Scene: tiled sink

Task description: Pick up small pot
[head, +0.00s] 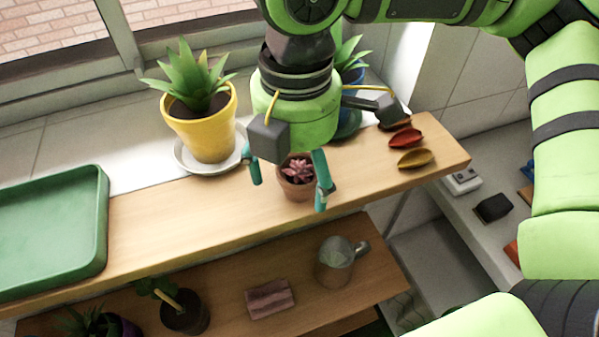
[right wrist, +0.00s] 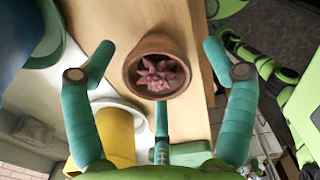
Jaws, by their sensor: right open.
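The small pot (head: 297,183) is terracotta with a pink succulent in it and stands upright on the wooden shelf in the head view. In the right wrist view the small pot (right wrist: 157,50) lies ahead, between the spread fingertips. My right gripper (head: 288,178) is open above the pot, with a teal finger on either side. In the right wrist view the fingers of my right gripper (right wrist: 158,62) are apart and do not visibly touch the pot. My left gripper is not in view.
A yellow pot (head: 208,125) with a spiky plant stands on a white saucer left of the small pot. A green tray (head: 88,232) is at the far left. Red (head: 406,138) and yellow (head: 415,158) dishes lie to the right. A lower shelf holds a metal jug (head: 335,262).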

